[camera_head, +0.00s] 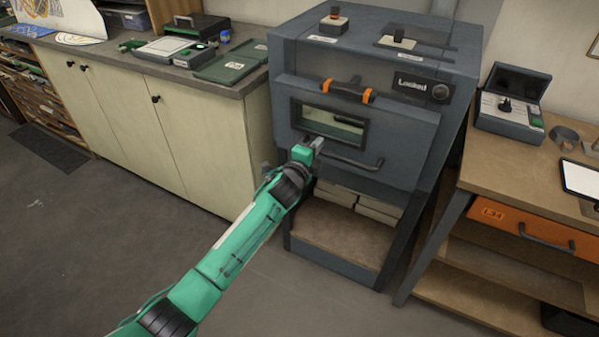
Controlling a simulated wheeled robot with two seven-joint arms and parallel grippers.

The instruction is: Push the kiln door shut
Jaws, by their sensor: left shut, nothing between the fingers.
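The kiln (285,50) is a dark blue-grey cabinet in the middle. Its door (400,150) has a small window (333,124) and a long bar handle (352,162). The door covers the kiln's upper front; I cannot tell whether it sits fully flush. My left gripper (314,143) is shut and empty. Its tips are in front of the door, just below the window and by the handle's left end. Whether they touch the door is unclear. The gripper hides the handle's left end. My right gripper is not in view.
A bar with orange ends (348,91) and a panel reading "Locked" (424,86) are above the door. A cream cabinet (130,115) stands at left. A wooden bench (530,180) with an orange drawer (535,228) stands at right.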

